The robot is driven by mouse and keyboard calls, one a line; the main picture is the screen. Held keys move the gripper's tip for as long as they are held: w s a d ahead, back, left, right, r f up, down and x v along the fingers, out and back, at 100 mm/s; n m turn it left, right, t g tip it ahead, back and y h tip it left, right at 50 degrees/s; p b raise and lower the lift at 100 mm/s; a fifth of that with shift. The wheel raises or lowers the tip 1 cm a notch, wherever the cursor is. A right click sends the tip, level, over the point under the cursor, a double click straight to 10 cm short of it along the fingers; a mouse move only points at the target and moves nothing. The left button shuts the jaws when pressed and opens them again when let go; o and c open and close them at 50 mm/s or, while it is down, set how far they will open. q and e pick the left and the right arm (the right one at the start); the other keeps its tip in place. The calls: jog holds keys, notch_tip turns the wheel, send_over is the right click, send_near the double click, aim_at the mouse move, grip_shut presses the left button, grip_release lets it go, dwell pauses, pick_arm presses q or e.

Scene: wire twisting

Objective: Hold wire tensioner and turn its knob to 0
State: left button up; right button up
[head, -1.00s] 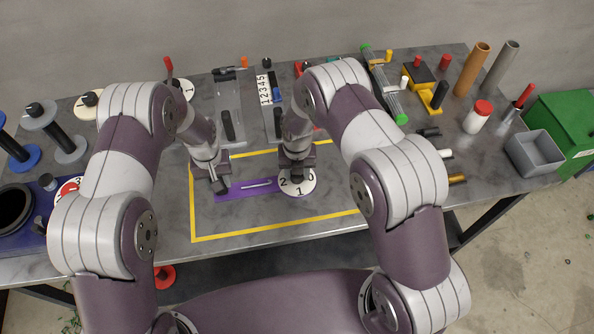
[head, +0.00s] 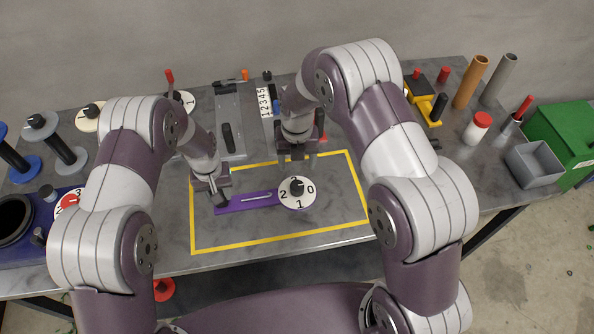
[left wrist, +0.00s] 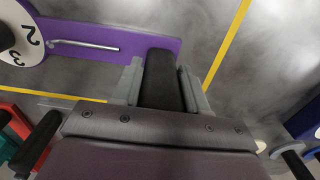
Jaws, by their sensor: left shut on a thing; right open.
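The purple plate (left wrist: 100,42) shows there too. My right gripper (head: 298,152) is open and empty, above and behind the dial, apart from the knob.
The yellow outline (head: 280,242) has free room in front and to the right. Clamps and a numbered strip (head: 265,101) stand behind. At right are a red-capped jar (head: 477,128), tubes and a grey bin (head: 534,164). Spools (head: 62,148) stand at left.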

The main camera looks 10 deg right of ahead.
jog(key=shift+r, duration=0.3)
pick_arm(q)
jog(key=o, duration=1.4)
jog(key=shift+c, duration=0.2)
